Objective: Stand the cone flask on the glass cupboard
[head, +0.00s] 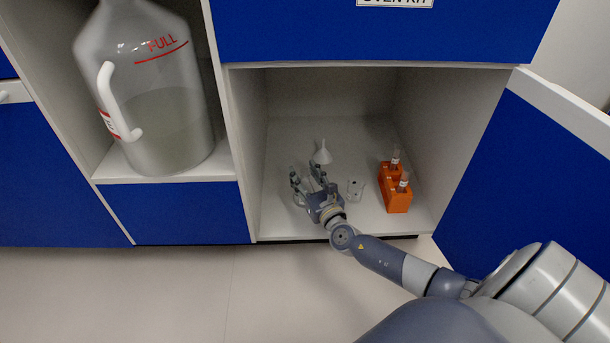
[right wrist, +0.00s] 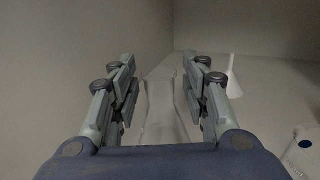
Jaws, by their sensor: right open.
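A clear glass vessel that looks like the cone flask (right wrist: 164,110) stands upright between the fingers of my right gripper (right wrist: 165,68) in the right wrist view. In the head view, this gripper (head: 303,172) reaches into an open cupboard compartment (head: 300,228), at its left side. Its fingers are open, one on each side of the flask, with gaps visible. The flask is mostly hidden by the gripper in the head view. I see nothing that I can identify as the glass cupboard. My left gripper is not in view.
A white funnel (head: 322,153) stands behind the gripper. The compartment has side walls and an open blue door (head: 530,180). A large jug (head: 150,105) fills the left shelf.

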